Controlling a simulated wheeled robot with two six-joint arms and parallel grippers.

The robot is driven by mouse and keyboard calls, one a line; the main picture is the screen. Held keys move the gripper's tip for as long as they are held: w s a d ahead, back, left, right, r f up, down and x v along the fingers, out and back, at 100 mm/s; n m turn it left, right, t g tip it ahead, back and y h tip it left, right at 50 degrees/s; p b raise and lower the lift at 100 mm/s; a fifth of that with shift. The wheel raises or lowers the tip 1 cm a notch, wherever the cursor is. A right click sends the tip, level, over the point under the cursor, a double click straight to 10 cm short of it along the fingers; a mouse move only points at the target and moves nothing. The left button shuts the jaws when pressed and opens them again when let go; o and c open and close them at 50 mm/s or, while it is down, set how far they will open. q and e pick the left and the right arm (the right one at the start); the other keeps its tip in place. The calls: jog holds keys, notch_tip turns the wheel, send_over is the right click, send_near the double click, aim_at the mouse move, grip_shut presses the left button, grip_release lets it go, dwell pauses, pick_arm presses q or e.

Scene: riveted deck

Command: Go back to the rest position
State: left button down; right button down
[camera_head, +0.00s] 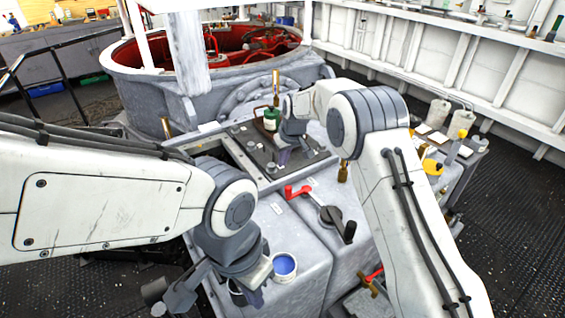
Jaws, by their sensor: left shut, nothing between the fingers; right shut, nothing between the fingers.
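My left gripper (165,303) is at the lower left, in front of the grey machine block. It is shut and empty, and my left wrist hides part of the block behind it. My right gripper (284,156) points down over the dark panel (262,150) in the middle. It is shut, with nothing between its fingers. A green canister (271,122) with a pale label stands just to the left of my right wrist. I cannot tell whether the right fingertips touch the panel.
A white pot with blue contents (284,268) stands on the block close to my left wrist. A red-and-black crank (325,212) lies between my arms. Yellow items (432,167) and pale bottles (462,122) are right of my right arm. A large red-lined ring (225,50) stands behind.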

jog(key=s+a+r+g+p, duration=0.1)
jog(key=s+a+r, duration=0.1)
jog(key=s+r, duration=0.65)
jog(key=s+a+r+g+p, duration=0.1)
jog(key=s+r, duration=0.3)
jog(key=s, duration=0.9)
jog(key=s+d, duration=0.4)
jog(key=s, duration=0.8)
jog(key=s+d+n+g+h+p, duration=0.1)
jog(key=s+d, duration=0.3)
jog(key=s, duration=0.8)
jog(key=shift+d, duration=0.15)
